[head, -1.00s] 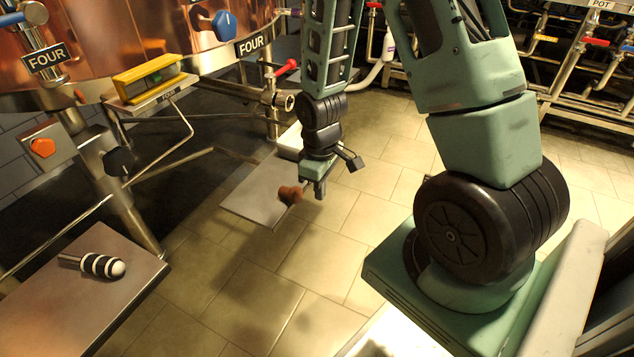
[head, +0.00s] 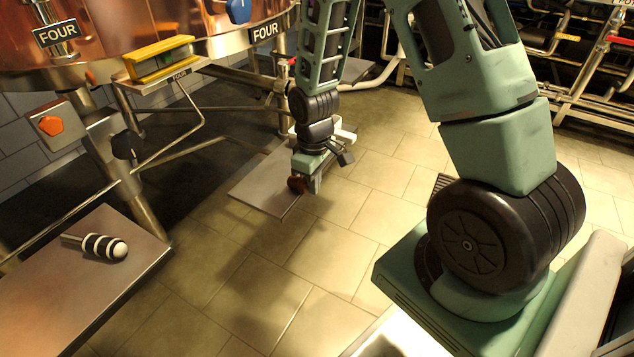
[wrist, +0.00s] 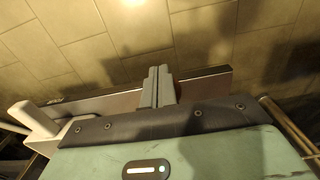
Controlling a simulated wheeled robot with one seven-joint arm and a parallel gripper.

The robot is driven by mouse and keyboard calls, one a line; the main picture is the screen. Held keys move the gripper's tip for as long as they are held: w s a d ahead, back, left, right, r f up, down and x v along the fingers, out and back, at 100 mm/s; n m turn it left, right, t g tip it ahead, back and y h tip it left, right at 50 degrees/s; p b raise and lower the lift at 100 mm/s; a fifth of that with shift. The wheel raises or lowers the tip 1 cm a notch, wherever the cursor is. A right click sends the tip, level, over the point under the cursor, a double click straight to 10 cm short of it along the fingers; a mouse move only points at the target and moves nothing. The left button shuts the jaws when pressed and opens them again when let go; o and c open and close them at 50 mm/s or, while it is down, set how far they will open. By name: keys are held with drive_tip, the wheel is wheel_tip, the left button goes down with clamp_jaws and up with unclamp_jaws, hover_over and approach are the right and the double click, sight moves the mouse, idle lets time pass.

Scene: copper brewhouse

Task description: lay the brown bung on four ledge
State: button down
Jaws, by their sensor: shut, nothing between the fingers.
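The brown bung (head: 297,184) is a small dark reddish-brown piece against the left side of my gripper, over the right part of a low metal plate in the head view. I cannot tell whether it touches the plate.
The low metal plate (head: 255,192) lies beneath my gripper. A metal table (head: 60,295) at lower left bears a black-and-white striped tool (head: 98,245). Pipes and stand legs are at left behind the plate. Tiled floor (head: 345,225) is clear in the middle.

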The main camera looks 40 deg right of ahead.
drive_tip(key=w+p, duration=0.1)
drive_tip(key=w, duration=0.1)
drive_tip(key=w+a+p, duration=0.1)
drive_tip(key=w+p, duration=0.1)
drive_tip(key=w+a+p, duration=0.1)
drive_tip(key=w, duration=0.1)
drive_tip(key=shift+w+a+r+p, duration=0.2)
drive_tip(key=shift+w+a+p, duration=0.1)
drive_tip(key=shift+p, duration=0.1)
drive_tip(key=shift+w+f, duration=0.2)
drive_tip(key=shift+w, duration=0.1)
